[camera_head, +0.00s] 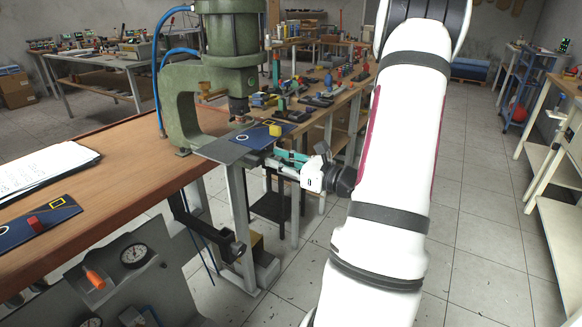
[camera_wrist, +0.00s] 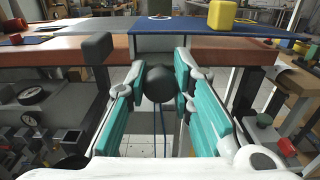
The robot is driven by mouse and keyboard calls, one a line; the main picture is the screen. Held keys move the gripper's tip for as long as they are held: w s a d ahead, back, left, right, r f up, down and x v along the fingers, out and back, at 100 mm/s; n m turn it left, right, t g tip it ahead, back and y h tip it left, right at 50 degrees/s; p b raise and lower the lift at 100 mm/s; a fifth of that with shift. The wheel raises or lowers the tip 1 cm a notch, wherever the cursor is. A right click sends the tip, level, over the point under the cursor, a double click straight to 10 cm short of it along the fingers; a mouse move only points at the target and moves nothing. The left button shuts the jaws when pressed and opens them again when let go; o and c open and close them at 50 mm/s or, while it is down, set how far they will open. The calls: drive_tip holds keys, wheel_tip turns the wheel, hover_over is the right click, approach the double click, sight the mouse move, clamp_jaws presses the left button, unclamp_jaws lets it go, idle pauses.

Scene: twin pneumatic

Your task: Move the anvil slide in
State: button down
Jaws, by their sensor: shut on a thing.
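The anvil slide appears to be the flat grey plate (camera_head: 224,150) at the foot of the green press (camera_head: 182,88), reaching to the bench's front edge. A round black knob (camera_wrist: 158,83) sits below the bench edge in the wrist view, between the teal fingers of my gripper (camera_head: 276,160). My gripper is shut on this knob, with a finger on each side. The knob's link to the slide is hidden. In the head view the fingers are just beyond the plate's right end, and the knob cannot be made out.
A blue panel (camera_head: 249,138) with a yellow block (camera_head: 275,130) lies beside the press. A clipboard (camera_head: 45,165) and another blue panel (camera_head: 45,220) with a red block lie on the wooden bench (camera_head: 130,165). A gauge panel (camera_head: 110,275) stands in front. Floor is open to the right.

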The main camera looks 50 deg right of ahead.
drive_tip(key=shift+w, duration=0.15)
drive_tip(key=c, duration=1.4)
unclamp_jaws()
drive_tip(key=shift+w, duration=0.1)
drive_tip(key=s, duration=1.2)
drive_tip(key=shift+d, duration=0.45)
